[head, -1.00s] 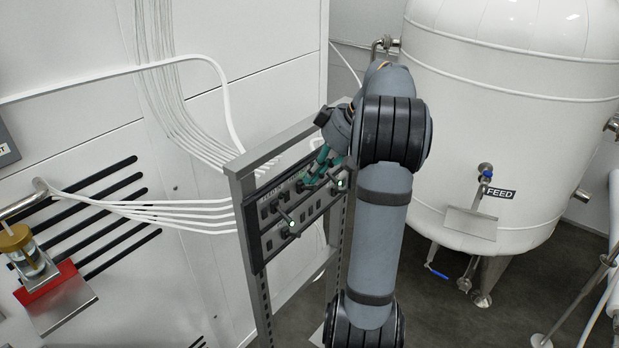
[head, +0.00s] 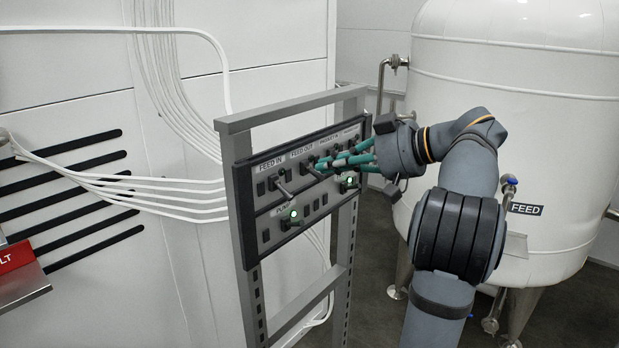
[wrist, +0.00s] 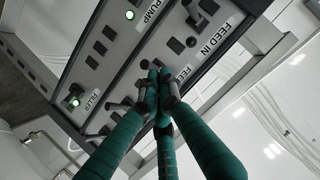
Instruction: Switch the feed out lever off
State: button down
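The control panel (head: 262,222) is a dark-framed board with labelled levers on a grey metal frame. The feed out lever (head: 313,170) is in its upper row, under the FEED OUT label (head: 302,151). My gripper (head: 326,164) reaches it from the right. In the wrist view, the teal fingers of my gripper (wrist: 155,95) converge with their tips close together at the lever, below the partly hidden second FEED label (wrist: 183,74). The fingers hide much of the lever, so I cannot tell whether it is between them or its exact position.
The feed in lever (head: 282,187) is just left, and it also shows in the wrist view (wrist: 196,14). A pump switch (head: 291,216) with a green light is below. The white FEED tank (head: 570,100) stands right. White cables (head: 150,203) run along the left wall.

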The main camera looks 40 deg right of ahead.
jog(key=shift+p, duration=0.8)
jog(key=shift+w+r, duration=0.1)
jog(key=shift+w, duration=0.05)
jog(key=shift+w+a+r, duration=0.15)
jog(key=shift+w, duration=0.45)
jog(key=shift+s, duration=0.1)
